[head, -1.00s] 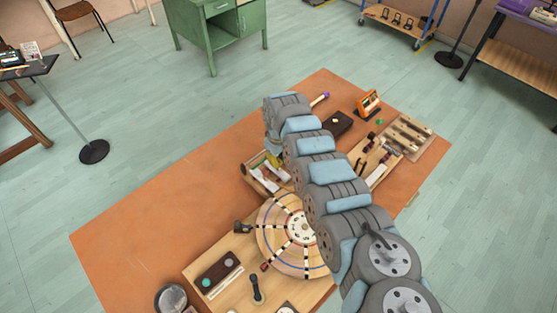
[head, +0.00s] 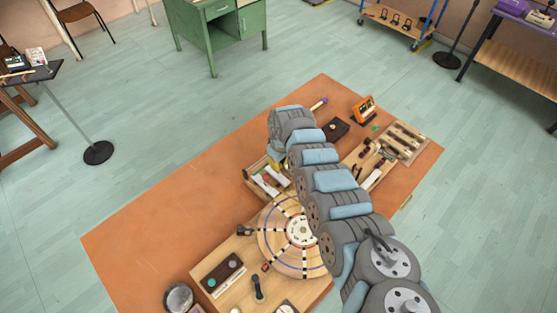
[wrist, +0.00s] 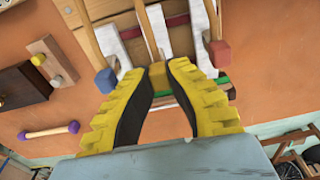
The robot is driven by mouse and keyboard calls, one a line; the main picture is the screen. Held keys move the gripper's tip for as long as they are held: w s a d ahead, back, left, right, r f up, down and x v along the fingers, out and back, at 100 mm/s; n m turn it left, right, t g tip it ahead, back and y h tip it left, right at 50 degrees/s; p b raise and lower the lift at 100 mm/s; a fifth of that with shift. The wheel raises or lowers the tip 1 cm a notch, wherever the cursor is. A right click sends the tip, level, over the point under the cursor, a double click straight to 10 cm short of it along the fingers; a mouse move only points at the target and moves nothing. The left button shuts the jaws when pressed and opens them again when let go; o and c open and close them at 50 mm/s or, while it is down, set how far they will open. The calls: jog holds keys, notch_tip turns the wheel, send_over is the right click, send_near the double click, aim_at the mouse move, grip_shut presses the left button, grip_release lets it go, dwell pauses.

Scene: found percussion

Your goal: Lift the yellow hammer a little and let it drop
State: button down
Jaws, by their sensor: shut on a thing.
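The yellow hammer (wrist: 157,70) has a small ochre-yellow head and a pale wooden handle (wrist: 152,28) running up the wrist view. My gripper (wrist: 162,77), with ribbed yellow fingers and dark inner pads, is shut on the hammer's head at its fingertips. A blue-headed hammer (wrist: 105,80) is to its left and a red-headed hammer (wrist: 220,53) to its right. White bars (wrist: 118,50) lie beneath the handles. In the head view my arm mostly hides the gripper and the hammer, beside the box with white bars (head: 258,184). I cannot tell how high the head is.
The orange table (head: 150,225) also holds a round wooden disc (head: 275,235), a board with a black-handled piece (head: 258,288), an orange device (head: 364,108) and a slatted wooden block (head: 405,140). A purple-ended stick (wrist: 48,131) lies on the table. The table's left part is mostly clear.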

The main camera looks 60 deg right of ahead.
jog(key=shift+s+a+r+p, duration=0.1)
jog(key=shift+s+r+p, duration=0.1)
jog(key=shift+r+p, duration=1.3)
jog(key=p, duration=0.2)
jog(key=r+p, duration=0.1)
jog(key=p, duration=0.2)
jog(key=shift+s+a+r+t, duration=0.1)
jog(key=shift+s+r+t, duration=0.2)
jog(key=shift+s, duration=0.05)
jog(key=shift+f, duration=0.1)
jog(key=c, duration=1)
grip_release()
notch_tip(320, 180, up, 12)
jog(key=s, duration=0.1)
jog(key=shift+s+a, duration=0.2)
jog(key=shift+a, duration=0.1)
